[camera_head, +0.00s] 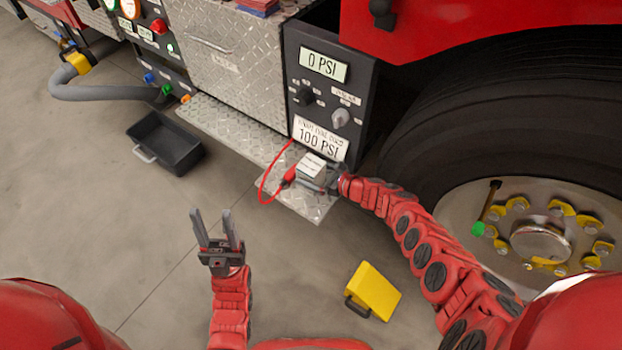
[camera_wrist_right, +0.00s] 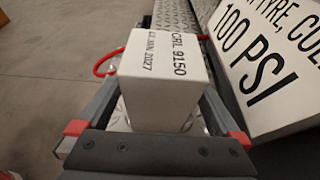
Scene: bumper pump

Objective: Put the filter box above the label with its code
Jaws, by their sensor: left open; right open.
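The filter box (camera_head: 312,165) is a small white box on the diamond-plate step, beside the 100 PSI plate. In the right wrist view the filter box (camera_wrist_right: 165,75) shows the printed code CRL 9150 and a second line of smaller print. My right gripper (camera_head: 308,178) is open at the box. In the right wrist view its fingers (camera_wrist_right: 155,105) lie on either side of the box; contact is not clear. My left gripper (camera_head: 212,212) is open and empty above the floor. A small label (camera_head: 224,63) on the metal locker is too small to read. No label with the box's code is readable.
A red hose loop (camera_head: 264,190) lies at the step (camera_head: 225,122), close to the box. The 100 PSI plate (camera_head: 320,138) stands behind it, under a 0 PSI panel (camera_head: 324,65). A black tray (camera_head: 165,142), a yellow chock (camera_head: 373,290) and a large wheel (camera_head: 540,240) are nearby.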

